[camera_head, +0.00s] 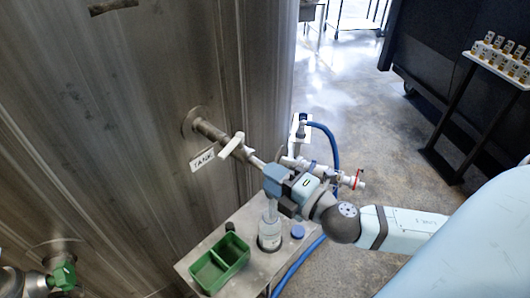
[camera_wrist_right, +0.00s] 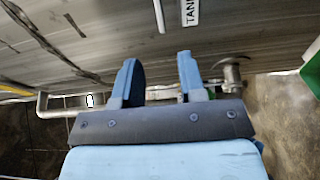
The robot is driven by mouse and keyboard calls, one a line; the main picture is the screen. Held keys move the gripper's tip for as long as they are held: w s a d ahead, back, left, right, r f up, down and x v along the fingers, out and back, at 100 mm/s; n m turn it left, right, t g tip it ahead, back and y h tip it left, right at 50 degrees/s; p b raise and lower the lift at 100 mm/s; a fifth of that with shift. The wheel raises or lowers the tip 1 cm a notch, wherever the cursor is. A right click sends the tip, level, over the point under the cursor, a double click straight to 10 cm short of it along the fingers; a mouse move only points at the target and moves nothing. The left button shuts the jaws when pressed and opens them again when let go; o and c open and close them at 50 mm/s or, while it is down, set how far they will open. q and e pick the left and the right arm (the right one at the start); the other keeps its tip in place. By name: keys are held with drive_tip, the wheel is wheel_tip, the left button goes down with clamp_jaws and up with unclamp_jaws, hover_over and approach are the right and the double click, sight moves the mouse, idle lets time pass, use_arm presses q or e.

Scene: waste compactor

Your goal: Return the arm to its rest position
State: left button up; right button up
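My right arm reaches in from the right in the head view. Its blue gripper (camera_head: 274,178) is in front of the tank's pipe outlet, above a clear bottle (camera_head: 270,236). In the right wrist view its two blue fingers (camera_wrist_right: 159,75) stand apart with nothing between them. The tank wall (camera_wrist_right: 100,30) lies beyond the fingers in that view. The bottle stands upright on a small metal shelf (camera_head: 252,272), apart from the gripper. My left gripper is not in view.
The pipe (camera_head: 209,130) with a white valve handle (camera_head: 231,145) is close to the right gripper. Blue hoses (camera_head: 331,140) and white fittings are behind it. A green divided bin (camera_head: 232,248) and blue cap (camera_head: 297,231) sit on the shelf. A rack of vials (camera_head: 500,58) stands far right.

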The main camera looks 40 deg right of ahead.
drive_tip(key=shift+f, duration=0.1)
drive_tip(key=s+a+f+m+g+p, duration=0.2)
drive_tip(key=s+a+f+m+g, duration=0.1)
drive_tip(key=f+m, duration=0.6)
drive_tip(key=s+a+f+m+g+h+p, duration=0.1)
drive_tip(key=s+a+f+m+g+p, duration=0.2)
drive_tip(key=f+m, duration=0.5)
wheel_tip(320, 180, down, 5)
drive_tip(key=shift+s+a+f+m+p, duration=0.15)
drive_tip(key=shift+s+a+m+p, duration=0.2)
drive_tip(key=shift+s+a, duration=0.6)
drive_tip(key=shift+s+d, duration=0.1)
idle(4.9)
